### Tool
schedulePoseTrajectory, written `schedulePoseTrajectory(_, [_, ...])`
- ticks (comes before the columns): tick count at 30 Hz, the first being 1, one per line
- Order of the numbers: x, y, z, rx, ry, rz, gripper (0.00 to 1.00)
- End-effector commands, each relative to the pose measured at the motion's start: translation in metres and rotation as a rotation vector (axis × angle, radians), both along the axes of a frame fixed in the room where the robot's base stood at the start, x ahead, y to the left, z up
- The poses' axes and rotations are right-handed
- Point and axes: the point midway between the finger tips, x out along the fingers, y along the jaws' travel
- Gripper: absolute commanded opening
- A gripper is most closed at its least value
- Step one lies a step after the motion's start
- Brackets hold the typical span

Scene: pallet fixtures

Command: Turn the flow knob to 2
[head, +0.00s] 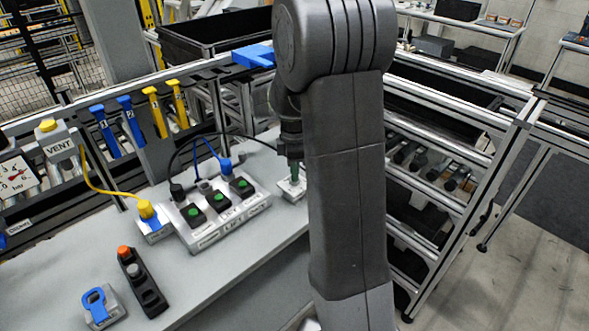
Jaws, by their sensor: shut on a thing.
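My gripper (295,168) points down at a small pale box (287,192) on the grey bench, just right of the row of green-button switches. It is shut on the flow knob on top of this box; the fingertips are small and dark, with a greenish tint. The knob itself is mostly hidden by the fingers. My arm covers the right side of the box. I cannot read its scale or tell which number the knob points to.
A panel with green buttons (230,226) and plugged cables stands just left. A yellow-plugged box (157,238), a black pendant with an orange button (140,280) and a blue-handled box (100,305) lie further left. The bench (215,285) is clear in front.

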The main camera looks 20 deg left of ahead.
Motion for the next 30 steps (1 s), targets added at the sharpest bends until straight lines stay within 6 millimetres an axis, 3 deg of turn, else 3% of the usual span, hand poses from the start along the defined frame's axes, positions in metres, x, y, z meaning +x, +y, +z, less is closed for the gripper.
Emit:
schedulePoseTrajectory(13, [0.0,0.0,0.0,0.001,-0.001,0.01,0.0])
schedulePoseTrajectory(14, [0.0,0.0,0.0,0.001,-0.001,0.01,0.19])
schedulePoseTrajectory(17, [0.0,0.0,0.0,0.001,-0.001,0.01,0.37])
schedulePoseTrajectory(26, [0.0,0.0,0.001,0.001,-0.001,0.009,0.37])
schedulePoseTrajectory(30, [0.001,0.001,0.014,0.003,-0.003,0.009,0.37])
